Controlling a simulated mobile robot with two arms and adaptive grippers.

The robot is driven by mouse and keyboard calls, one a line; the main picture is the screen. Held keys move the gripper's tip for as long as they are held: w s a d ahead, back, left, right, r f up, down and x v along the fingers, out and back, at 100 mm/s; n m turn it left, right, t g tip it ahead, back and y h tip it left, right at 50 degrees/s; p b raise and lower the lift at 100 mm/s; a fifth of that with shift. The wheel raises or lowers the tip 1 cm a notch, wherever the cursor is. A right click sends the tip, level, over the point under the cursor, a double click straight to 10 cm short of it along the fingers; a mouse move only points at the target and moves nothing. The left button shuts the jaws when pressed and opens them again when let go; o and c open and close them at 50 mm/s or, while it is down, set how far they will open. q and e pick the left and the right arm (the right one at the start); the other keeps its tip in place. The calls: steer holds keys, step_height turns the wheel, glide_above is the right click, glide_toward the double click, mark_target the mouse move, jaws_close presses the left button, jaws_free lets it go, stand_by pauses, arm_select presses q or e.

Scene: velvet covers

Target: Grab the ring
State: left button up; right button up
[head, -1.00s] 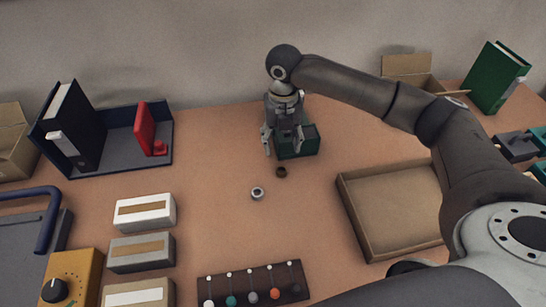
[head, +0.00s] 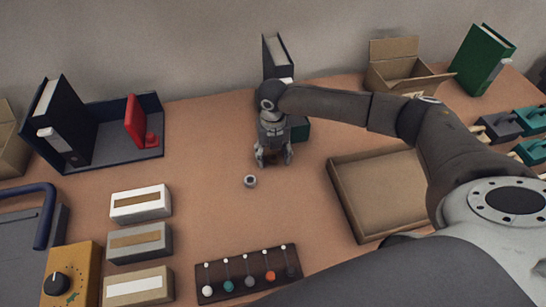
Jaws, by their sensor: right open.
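A small silver ring-shaped piece (head: 250,181) lies on the table, just left of and in front of my right gripper. My right gripper (head: 273,163) points down with its fingers apart, low over the table. A small dark ring seen earlier near this spot is not visible now; the gripper appears to cover it. I cannot tell whether it lies between the fingers. My left gripper is not in view.
A dark green box (head: 301,129) stands close behind the right gripper, and a black binder (head: 278,57) stands behind my arm. An open cardboard tray (head: 339,199) is to the right. A rack with coloured knobs (head: 248,272) lies in front. The table around the silver piece is clear.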

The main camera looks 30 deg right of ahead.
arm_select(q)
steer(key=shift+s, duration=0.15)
arm_select(e)
steer(key=shift+c, duration=1.2)
steer(key=c, duration=0.6)
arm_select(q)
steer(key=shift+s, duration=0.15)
arm_select(e)
steer(key=shift+c, duration=0.2)
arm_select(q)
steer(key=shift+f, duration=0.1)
arm_select(e)
steer(key=shift+r, duration=0.15)
